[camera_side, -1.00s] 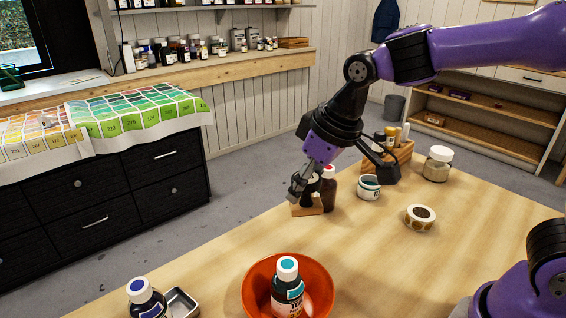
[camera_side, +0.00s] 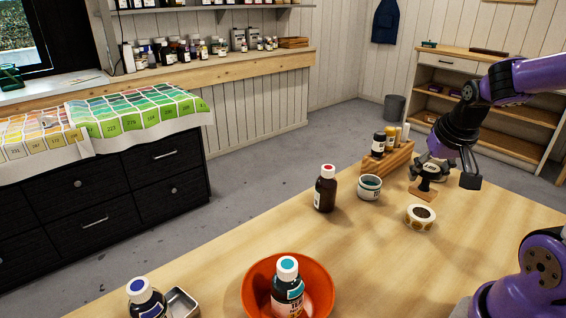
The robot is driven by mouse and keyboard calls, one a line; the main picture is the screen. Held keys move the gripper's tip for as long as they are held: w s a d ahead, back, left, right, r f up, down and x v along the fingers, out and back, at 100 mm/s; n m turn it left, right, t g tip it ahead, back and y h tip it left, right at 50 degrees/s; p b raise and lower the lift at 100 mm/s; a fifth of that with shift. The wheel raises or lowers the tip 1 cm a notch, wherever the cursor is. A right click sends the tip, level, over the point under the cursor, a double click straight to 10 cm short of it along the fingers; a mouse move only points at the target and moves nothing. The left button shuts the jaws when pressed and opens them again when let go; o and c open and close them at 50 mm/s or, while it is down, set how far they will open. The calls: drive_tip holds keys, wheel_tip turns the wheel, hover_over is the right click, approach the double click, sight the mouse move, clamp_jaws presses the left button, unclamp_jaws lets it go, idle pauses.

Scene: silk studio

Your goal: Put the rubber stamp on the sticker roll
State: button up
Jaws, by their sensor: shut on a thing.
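The rubber stamp (camera_side: 424,190) has a wooden base and a dark handle. My gripper (camera_side: 432,174) is shut on its handle. The stamp appears above the table, in front of the wooden bottle rack and up from the sticker roll in the picture. Its exact height is hard to tell. The sticker roll (camera_side: 420,222) is a cream ring with brown stickers, lying flat on the table. The stamp and the roll show apart, with a small gap between them.
A brown bottle with a red cap (camera_side: 325,188) and a small white jar (camera_side: 369,188) stand left of the roll. The wooden rack (camera_side: 388,160) holds small bottles behind. An orange bowl (camera_side: 257,291) with a bottle is at the front. A clear-looking jar stands partly behind my gripper.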

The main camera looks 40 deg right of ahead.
drive_tip(key=shift+s+d+f, duration=0.1)
drive_tip(key=shift+d+f, duration=0.25)
drive_tip(key=shift+d, duration=0.2)
drive_tip(key=shift+s+d+f, duration=0.1)
drive_tip(key=shift+d+f, duration=0.2)
drive_tip(key=shift+d, duration=0.2)
drive_tip(key=shift+d+f, duration=0.1)
drive_tip(key=shift+f, duration=1.95)
drive_tip(key=shift+f, duration=0.1)
drive_tip(key=o, duration=1.2)
